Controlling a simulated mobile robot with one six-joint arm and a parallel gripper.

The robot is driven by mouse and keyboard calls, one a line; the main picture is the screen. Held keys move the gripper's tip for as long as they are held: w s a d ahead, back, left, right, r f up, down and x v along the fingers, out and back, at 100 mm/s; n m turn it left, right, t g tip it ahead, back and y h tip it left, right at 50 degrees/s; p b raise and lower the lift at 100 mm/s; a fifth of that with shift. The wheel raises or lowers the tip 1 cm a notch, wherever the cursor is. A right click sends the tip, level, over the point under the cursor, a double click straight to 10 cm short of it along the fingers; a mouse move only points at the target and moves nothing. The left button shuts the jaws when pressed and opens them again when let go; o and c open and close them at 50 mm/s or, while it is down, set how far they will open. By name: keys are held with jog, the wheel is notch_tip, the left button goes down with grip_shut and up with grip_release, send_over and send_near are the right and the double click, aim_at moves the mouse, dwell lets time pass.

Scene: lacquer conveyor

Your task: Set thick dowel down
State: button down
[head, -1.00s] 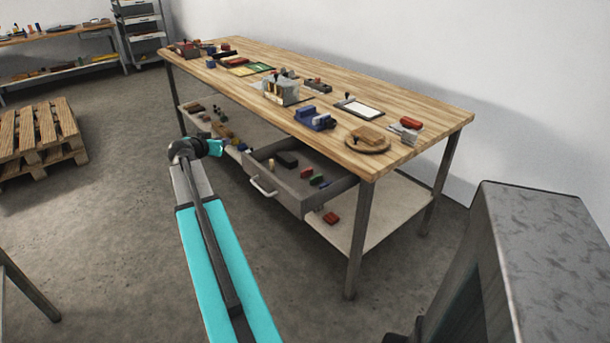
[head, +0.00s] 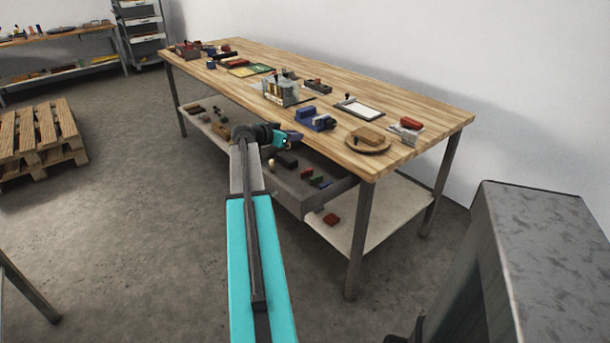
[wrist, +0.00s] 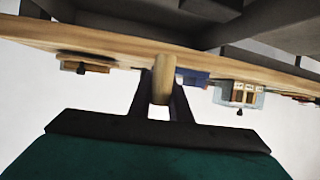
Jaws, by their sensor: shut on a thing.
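The thick dowel (wrist: 164,78) is a pale wooden cylinder. In the wrist view it stands between the two dark fingers of my gripper (wrist: 161,98), which is shut on it. In the head view my gripper (head: 286,138) is at the workbench's front side, over the open drawer (head: 290,196) and near the blue vise.
The drawer holds a dark block (head: 287,160), a small tan peg (head: 271,165) and several coloured pieces. On the bench are a blue vise (head: 316,122), a round board (head: 368,146), a clipboard (head: 360,107) and a grey-white box (head: 282,92). A red block (head: 332,219) lies on the lower shelf.

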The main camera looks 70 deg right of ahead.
send_over(294, 173)
notch_tip(294, 173, down, 6)
jog(key=shift+f, duration=0.15)
dwell(0.4)
jog(key=shift+f+p, duration=0.4)
jog(key=shift+f, duration=1.45)
jog(key=shift+f+b, duration=0.65)
jog(key=shift+b, duration=0.45)
jog(key=c, duration=1.6)
grip_release()
jog(key=shift+s+f, duration=0.1)
jog(key=shift+c, duration=0.2)
